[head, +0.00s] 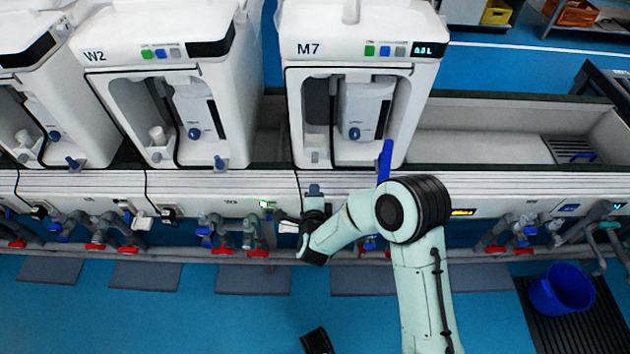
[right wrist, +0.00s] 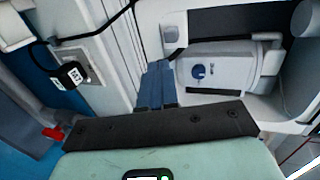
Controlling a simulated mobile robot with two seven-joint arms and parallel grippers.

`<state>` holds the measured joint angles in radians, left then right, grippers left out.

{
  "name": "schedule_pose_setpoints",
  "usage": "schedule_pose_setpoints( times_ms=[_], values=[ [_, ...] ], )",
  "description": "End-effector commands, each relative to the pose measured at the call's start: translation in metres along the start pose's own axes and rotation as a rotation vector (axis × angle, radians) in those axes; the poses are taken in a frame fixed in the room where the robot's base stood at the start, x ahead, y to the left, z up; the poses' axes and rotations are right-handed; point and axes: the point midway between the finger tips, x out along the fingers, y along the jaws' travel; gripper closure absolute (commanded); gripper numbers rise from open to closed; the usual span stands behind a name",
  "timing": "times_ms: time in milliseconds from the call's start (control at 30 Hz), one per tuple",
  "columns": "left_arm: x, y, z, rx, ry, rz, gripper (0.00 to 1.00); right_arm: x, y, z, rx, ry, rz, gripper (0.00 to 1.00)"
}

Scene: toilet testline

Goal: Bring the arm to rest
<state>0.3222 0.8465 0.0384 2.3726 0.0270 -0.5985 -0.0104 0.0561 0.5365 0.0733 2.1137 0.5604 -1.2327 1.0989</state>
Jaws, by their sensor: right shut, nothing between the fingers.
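My right arm reaches up from the bottom right in the head view and bends left at the elbow. My right gripper (head: 314,189) is at the bench's front edge, just below the machine marked M7 (head: 365,50). In the right wrist view its two blue-grey fingers (right wrist: 157,85) are together, with nothing between them. The fingertips point towards the machine's open front bay, where a white unit with a blue knob (right wrist: 218,70) shows. I cannot tell whether the fingers touch anything. My left gripper is not in view.
The machine marked W2 (head: 160,75) stands left of M7. Pipes with red and blue valves (head: 225,235) run under the bench front, near my wrist. A blue handle (head: 385,160) stands close to my elbow. A blue bucket (head: 562,288) sits on the right. Blue floor (head: 150,320) lies clear at lower left.

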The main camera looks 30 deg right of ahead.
Motion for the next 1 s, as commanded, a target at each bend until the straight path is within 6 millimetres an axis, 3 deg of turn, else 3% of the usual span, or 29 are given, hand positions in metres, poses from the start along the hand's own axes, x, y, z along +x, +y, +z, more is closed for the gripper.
schedule_pose_setpoints(
  times_ms=[200, 533, 633, 767, 833, 1000],
  values=[
    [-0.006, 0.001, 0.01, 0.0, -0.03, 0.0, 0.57, -0.027, 0.0, 0.001, 0.0, -0.001, 0.0, 1.0],
    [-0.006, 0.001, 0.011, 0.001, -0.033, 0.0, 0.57, -0.032, 0.002, 0.001, -0.004, -0.002, 0.003, 1.0],
    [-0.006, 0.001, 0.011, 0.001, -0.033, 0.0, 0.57, -0.031, 0.019, 0.001, -0.073, -0.027, 0.046, 1.0],
    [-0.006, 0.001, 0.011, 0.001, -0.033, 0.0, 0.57, -0.036, 0.083, 0.0, -0.335, -0.144, 0.2, 1.0],
    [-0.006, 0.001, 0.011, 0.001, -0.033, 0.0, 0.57, -0.048, 0.133, -0.002, -0.535, -0.262, 0.312, 1.0],
    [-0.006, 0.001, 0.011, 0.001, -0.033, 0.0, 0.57, -0.11, 0.248, -0.019, -0.993, -0.659, 0.543, 1.0]
  ],
)
